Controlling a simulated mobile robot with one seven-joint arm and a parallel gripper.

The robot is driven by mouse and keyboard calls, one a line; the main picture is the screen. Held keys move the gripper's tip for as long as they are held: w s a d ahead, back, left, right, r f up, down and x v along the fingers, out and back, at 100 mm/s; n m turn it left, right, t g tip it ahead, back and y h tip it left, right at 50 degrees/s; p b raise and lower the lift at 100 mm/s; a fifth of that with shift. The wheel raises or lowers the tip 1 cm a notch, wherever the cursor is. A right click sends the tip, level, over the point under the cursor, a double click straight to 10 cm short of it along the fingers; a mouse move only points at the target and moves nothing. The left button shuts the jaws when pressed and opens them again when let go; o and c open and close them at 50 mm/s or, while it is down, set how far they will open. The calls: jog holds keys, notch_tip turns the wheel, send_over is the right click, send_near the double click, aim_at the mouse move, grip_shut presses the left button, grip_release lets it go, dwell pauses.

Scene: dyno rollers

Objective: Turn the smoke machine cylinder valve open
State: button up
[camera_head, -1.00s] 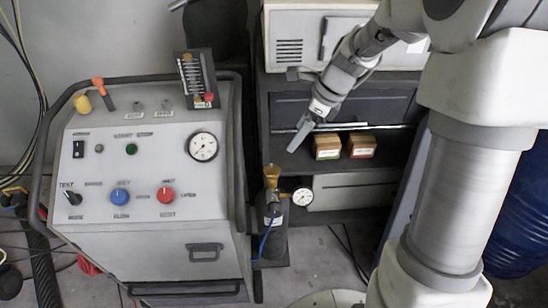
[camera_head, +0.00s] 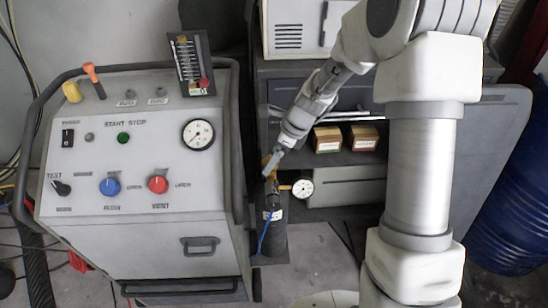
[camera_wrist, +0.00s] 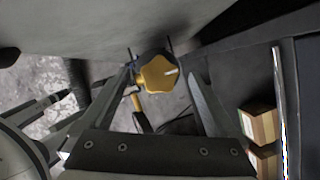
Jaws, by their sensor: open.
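The yellow cylinder valve knob (camera_head: 267,161) sits on top of a small dark cylinder (camera_head: 273,238) beside the smoke machine (camera_head: 130,240). In the wrist view the star-shaped knob (camera_wrist: 158,74) lies between my gripper's two fingers, near their tips. Gaps show on both sides, and contact cannot be made out. My gripper (camera_head: 274,162) is open, angled down from the upper right, and partly covers the knob in the head view. A small round gauge (camera_head: 302,188) sticks out to the right of the valve.
The smoke machine's black side rail (camera_head: 236,150) stands close on the left. A dark shelf with two small boxes (camera_head: 327,139) (camera_head: 364,138) stands behind on the right. A blue hose (camera_head: 264,236) hangs by the cylinder. A blue barrel (camera_head: 515,215) is far right.

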jog(key=c, duration=1.4)
jog(key=shift+o, duration=0.2)
